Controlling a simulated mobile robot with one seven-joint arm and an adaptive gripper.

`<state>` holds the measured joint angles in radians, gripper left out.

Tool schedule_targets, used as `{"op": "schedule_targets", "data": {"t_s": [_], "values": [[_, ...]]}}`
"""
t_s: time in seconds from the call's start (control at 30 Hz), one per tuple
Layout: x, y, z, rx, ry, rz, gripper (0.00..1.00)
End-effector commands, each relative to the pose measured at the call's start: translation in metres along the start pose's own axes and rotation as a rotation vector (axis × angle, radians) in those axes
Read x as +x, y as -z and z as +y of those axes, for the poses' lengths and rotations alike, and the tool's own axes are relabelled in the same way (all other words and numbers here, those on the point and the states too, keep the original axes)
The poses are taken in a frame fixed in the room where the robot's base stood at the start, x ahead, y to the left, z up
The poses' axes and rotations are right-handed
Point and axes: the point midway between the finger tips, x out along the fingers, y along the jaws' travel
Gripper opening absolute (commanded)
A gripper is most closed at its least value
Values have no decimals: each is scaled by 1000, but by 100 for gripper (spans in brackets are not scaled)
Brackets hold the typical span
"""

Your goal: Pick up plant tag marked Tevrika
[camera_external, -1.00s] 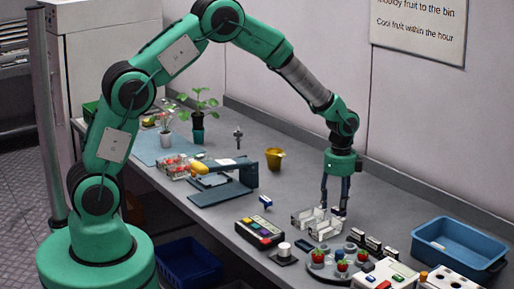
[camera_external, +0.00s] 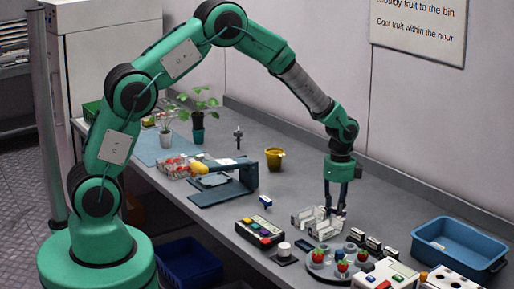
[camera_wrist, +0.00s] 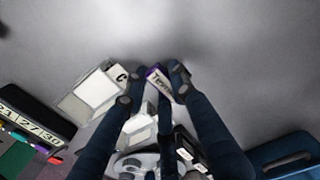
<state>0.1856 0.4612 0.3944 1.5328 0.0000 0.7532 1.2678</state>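In the wrist view a small white tag (camera_wrist: 159,87) with a purple edge shows dark lettering that starts like "Tev"; the rest is too small to read. My gripper (camera_wrist: 155,80) has its dark fingers on both sides of this tag, the right fingertip very close to it and a small gap at the left. Contact cannot be made out. In the outside view my gripper (camera_external: 336,211) points down at the bench, beside a clear-and-white holder (camera_external: 309,217). The tag cannot be picked out there.
A round tray with strawberries (camera_external: 342,266) stands in front of my gripper. A blue bin (camera_external: 458,244) is at right. A dark box with coloured keys (camera_external: 260,232) and a blue stand (camera_external: 224,192) are at left. The bench behind my gripper is clear.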

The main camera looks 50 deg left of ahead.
Motion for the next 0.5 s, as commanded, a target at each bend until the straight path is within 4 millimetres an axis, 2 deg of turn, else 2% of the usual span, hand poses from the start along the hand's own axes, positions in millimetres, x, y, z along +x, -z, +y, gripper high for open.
{"op": "schedule_targets", "data": {"t_s": [0.5], "values": [[-6,0,0,0,1,0,14]]}}
